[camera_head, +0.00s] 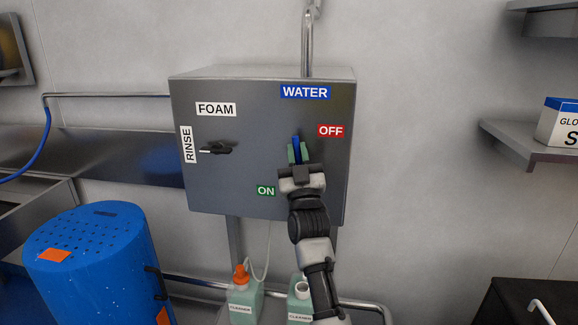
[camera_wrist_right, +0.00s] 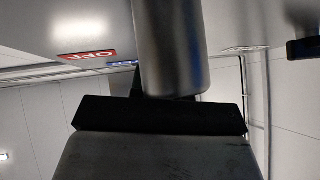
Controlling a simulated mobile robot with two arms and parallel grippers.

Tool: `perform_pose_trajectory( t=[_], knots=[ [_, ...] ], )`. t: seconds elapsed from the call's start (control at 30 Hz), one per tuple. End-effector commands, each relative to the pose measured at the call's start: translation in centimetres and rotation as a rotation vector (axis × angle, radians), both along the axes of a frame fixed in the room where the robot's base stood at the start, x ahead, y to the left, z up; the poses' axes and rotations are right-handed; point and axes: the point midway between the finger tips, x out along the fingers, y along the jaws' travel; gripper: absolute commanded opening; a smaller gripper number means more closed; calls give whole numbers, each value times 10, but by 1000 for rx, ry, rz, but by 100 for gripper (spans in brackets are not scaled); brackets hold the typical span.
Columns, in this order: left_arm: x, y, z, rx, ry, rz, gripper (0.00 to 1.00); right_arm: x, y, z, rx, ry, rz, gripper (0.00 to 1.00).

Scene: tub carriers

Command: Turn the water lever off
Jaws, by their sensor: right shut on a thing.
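The water lever (camera_head: 296,142) has a blue handle and is on the grey control box (camera_head: 240,170), below the blue WATER label (camera_head: 305,92). Its handle points about straight up. The red OFF label (camera_head: 330,131) is up to its right, and the green ON label (camera_head: 266,190) is down to its left. My right gripper (camera_head: 298,153) is shut on the lever, its green-padded fingers either side of the blue handle. The gripper hides the lever's lower part and pivot. The OFF label also shows upside down in the right wrist view (camera_wrist_right: 87,55). My left gripper is not in view.
A black lever (camera_head: 216,149) sits on the box's left, between the RINSE and FOAM labels. Cleaner bottles (camera_head: 243,299) stand below the box. A blue perforated tub (camera_head: 95,260) is at lower left. A shelf (camera_head: 530,150) with a carton is at right.

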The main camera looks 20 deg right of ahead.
Motion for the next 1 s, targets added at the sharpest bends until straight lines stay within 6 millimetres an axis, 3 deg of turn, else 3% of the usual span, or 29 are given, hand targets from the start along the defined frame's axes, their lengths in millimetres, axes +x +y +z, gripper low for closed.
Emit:
perform_pose_trajectory(
  t=[0.3,0.87,0.9,1.0],
  knots=[
    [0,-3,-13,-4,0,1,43,-5,-8,-2,115,-73,2,0],
    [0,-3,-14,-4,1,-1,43,-6,-10,-1,141,-91,2,0],
    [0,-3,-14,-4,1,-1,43,-6,-10,-1,141,-91,2,18],
    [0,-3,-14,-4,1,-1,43,-6,-10,0,140,-91,2,34]
  ],
)
